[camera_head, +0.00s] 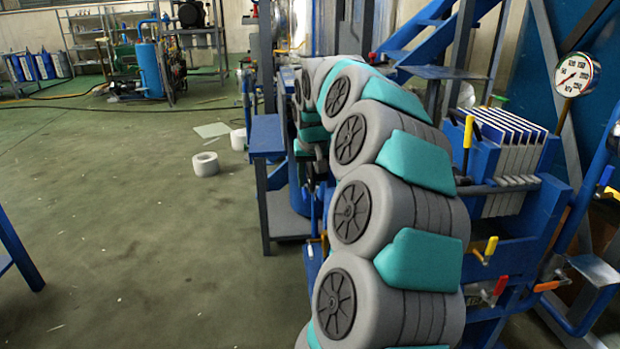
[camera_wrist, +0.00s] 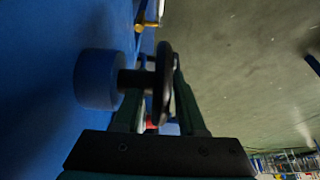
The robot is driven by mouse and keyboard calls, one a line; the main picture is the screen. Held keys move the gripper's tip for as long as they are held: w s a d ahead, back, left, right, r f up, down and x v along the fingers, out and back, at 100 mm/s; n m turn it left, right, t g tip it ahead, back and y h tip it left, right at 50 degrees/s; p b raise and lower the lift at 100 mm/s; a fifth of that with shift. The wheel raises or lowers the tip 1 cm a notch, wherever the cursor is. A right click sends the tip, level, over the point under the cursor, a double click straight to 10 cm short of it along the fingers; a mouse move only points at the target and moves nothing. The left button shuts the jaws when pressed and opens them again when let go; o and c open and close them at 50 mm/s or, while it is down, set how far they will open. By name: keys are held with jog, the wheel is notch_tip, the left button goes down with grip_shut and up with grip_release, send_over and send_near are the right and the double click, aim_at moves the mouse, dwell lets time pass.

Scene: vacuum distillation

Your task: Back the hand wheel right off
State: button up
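The black hand wheel (camera_wrist: 163,85) shows nearly edge-on in the wrist view. A short dark stem (camera_wrist: 133,82) joins it to a blue cylinder (camera_wrist: 97,80) on its left. My gripper (camera_wrist: 162,70) has one finger on each side of the wheel's rim. The fingers stand apart, with a gap visible between the left finger and the wheel. The right finger lies close to the wheel; whether it touches cannot be told. In the head view, I cannot make out the wheel or my gripper behind my grey and teal arm.
In the head view, a blue frame with grey plates (camera_head: 510,140), coloured valve handles and a pressure gauge (camera_head: 577,75) stand right of my arm. A blue table (camera_head: 267,135) stands left of it. White rolls (camera_head: 206,164) lie on the floor. Open green floor extends left.

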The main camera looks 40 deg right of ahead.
grip_shut()
jog(key=shift+r, duration=0.1)
dwell(0.3)
jog(key=shift+r+p, duration=0.1)
jog(key=shift+p, duration=0.4)
jog(key=shift+d+g+y+p, duration=0.1)
jog(key=shift+g+y+p, duration=0.3)
jog(key=shift+g+p, duration=0.2)
jog(key=shift+s+f+g+y+p, duration=0.1)
jog(key=shift+f+g+y+p, duration=0.2)
jog(key=shift+g+y+p, duration=0.6)
jog(key=shift+g, duration=0.3)
